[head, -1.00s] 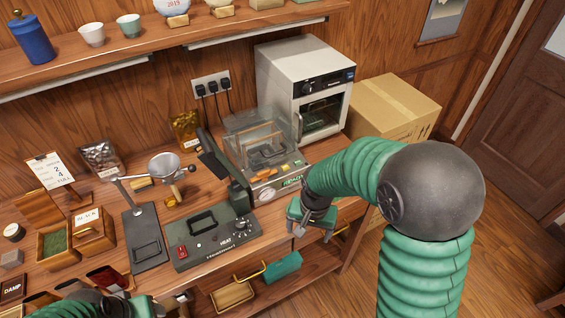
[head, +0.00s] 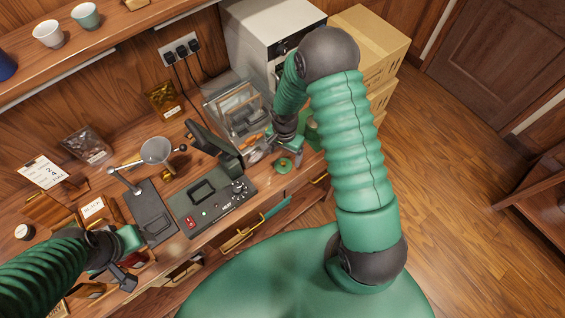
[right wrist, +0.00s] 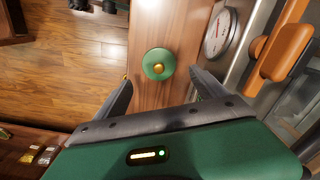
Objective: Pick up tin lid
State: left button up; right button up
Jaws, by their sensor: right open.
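The tin lid is a round green disc with a gold knob, lying on the wooden bench near its right front edge in the head view (head: 284,164). In the right wrist view the lid (right wrist: 152,70) lies on the wood strip ahead of the fingers. My right gripper (right wrist: 161,79) is open and empty, its two fingers spread to either side of the lid, apart from it.
The heat sealer (head: 205,215) stands left of the lid. A clear-covered machine (head: 232,112) with a dial (right wrist: 217,35) stands close behind it. A white oven (head: 255,40) and cardboard boxes (head: 370,45) are at the back right. Open floor (head: 460,160) lies to the right.

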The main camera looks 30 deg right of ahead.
aim_at(283, 162)
jog(key=f, duration=0.1)
jog(key=f+p, duration=0.2)
jog(key=shift+s+a+f, duration=0.2)
jog(key=shift+a+f, duration=0.1)
jog(key=shift+a, duration=0.05)
jog(key=shift+f, duration=0.55)
jog(key=shift+c, duration=0.3)
jog(key=shift+w+f, duration=0.1)
jog(key=shift+c, duration=1.1)
jog(key=c, duration=1.1)
jog(key=shift+c, duration=0.2)
